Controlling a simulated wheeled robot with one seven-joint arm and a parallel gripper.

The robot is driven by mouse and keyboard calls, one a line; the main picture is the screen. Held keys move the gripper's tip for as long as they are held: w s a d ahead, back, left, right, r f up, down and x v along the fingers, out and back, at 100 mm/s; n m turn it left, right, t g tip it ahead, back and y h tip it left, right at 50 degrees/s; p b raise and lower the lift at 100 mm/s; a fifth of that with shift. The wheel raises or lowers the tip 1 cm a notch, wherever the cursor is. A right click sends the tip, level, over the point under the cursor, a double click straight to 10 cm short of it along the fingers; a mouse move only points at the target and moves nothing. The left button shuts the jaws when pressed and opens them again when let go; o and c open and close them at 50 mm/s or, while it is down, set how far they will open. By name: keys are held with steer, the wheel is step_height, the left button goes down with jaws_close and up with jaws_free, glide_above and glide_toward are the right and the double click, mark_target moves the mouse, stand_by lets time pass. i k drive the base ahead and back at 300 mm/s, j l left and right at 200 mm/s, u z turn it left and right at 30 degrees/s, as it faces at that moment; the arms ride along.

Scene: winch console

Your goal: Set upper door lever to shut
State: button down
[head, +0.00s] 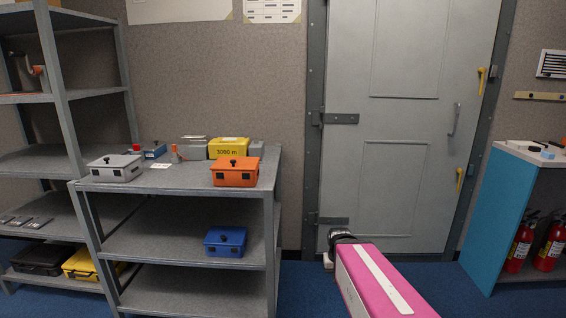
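The grey metal door (402,130) stands closed in its dark grey frame at the right of the head view. The upper door lever (481,80) is yellow and sits on the door's right edge, tilted slightly from vertical. A similar yellow lower lever (460,178) sits further down the same edge. My pink and white arm reaches up from the bottom of the view. My gripper (329,261) is at its far end, low before the door's lower left, well away from both levers. Its fingers cannot be made out.
A grey handle (454,119) stands out from the door between the levers. A grey shelf unit (185,182) with several boxes fills the left. A blue-sided cabinet (500,215) with red fire extinguishers (521,243) stands at the right. Blue floor shows before the door.

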mark_target(482, 83)
steer(key=i+l+z, duration=0.55)
steer(key=i+l, duration=0.3)
steer(key=i+l+z, duration=0.55)
steer(key=i, duration=0.4)
